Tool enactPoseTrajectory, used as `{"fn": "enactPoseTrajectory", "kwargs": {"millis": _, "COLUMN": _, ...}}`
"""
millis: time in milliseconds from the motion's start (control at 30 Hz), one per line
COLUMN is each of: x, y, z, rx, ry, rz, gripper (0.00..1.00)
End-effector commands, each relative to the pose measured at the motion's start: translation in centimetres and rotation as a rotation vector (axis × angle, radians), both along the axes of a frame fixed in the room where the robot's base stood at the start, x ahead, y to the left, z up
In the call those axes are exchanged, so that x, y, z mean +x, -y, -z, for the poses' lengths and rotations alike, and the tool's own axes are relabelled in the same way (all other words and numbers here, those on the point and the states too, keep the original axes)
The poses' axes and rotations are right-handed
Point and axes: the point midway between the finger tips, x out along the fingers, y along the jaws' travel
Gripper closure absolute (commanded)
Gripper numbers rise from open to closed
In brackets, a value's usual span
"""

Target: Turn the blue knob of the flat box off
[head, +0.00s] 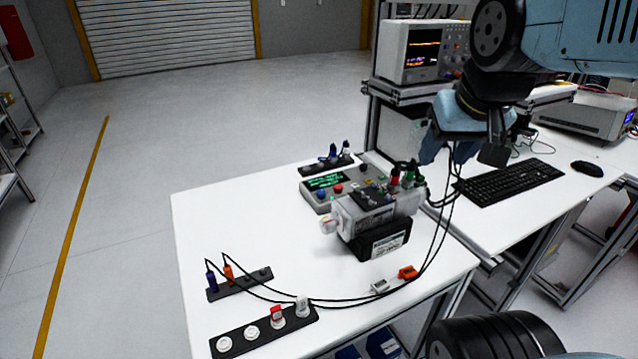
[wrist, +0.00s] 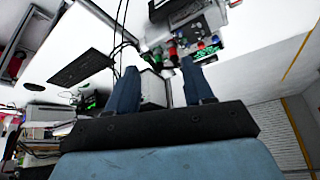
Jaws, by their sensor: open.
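The flat box (head: 349,181) is a grey control panel with a lit green display, lying on the white table behind the servo motor. Its small blue knob (head: 321,194) shows near the front left corner, with a red knob (head: 338,189) beside it. The knob's setting is too small to read. My gripper (head: 447,156) is open and empty, raised to the right of the box and well apart from the knob. In the wrist view my gripper (wrist: 159,68) has its two blue fingers spread. The box's far right part is partly hidden by the motor and its connectors.
The grey servo motor (head: 375,213) on a black base stands right in front of the box. Black cables (head: 436,245) loop beside my gripper and over the table. Connector strips lie at front left. A keyboard (head: 509,182) and oscilloscope (head: 421,51) are on the adjoining bench.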

Motion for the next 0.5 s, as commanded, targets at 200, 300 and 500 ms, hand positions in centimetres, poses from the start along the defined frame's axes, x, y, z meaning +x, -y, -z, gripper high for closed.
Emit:
{"fn": "enactPoseTrajectory", "kwargs": {"millis": 200, "x": 4.6, "y": -2.0, "z": -0.2, "rx": 0.004, "ry": -0.082, "rz": 0.068, "gripper": 0.48}}
{"fn": "enactPoseTrajectory", "kwargs": {"millis": 300, "x": 6.9, "y": -3.1, "z": -0.1, "rx": 0.007, "ry": -0.117, "rz": 0.101, "gripper": 0.48}}
{"fn": "enactPoseTrajectory", "kwargs": {"millis": 500, "x": 11.4, "y": -5.6, "z": 0.9, "rx": 0.020, "ry": -0.188, "rz": 0.167, "gripper": 0.48}}
